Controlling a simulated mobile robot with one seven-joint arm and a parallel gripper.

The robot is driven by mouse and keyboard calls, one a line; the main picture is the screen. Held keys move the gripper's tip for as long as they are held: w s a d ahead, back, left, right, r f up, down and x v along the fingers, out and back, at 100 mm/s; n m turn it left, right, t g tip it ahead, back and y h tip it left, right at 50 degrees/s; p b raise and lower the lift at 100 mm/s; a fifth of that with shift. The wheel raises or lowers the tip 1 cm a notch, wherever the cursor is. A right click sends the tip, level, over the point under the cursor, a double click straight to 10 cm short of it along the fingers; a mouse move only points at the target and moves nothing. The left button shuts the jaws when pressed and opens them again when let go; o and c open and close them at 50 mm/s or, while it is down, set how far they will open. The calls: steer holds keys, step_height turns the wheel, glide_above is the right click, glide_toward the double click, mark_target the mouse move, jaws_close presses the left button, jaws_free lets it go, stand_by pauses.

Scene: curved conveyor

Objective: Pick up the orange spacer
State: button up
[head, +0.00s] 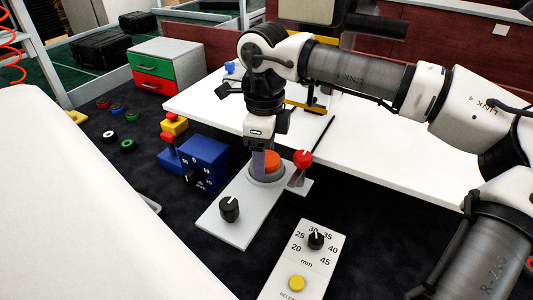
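An orange round piece (272,160), which looks like the orange spacer, sits in a grey round holder (268,181) on a light grey plate (228,222). My gripper (262,163) points down right at the holder, in front of and beside the orange piece. A purplish finger shows at the left of the orange piece; the other finger is not clear. I cannot tell whether the fingers touch the piece or how far apart they are. Part of the orange piece is hidden by my gripper.
A red ball-topped lever (302,159) stands just right of the holder, and a black knob (230,208) at front left. A dial panel (306,262) with a yellow button is nearer. A blue box (204,160) stands left. Several coloured rings lie on the dark surface. A white table (400,155) is behind.

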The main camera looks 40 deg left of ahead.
steer(key=c, duration=0.8)
steer(key=shift+r, duration=0.15)
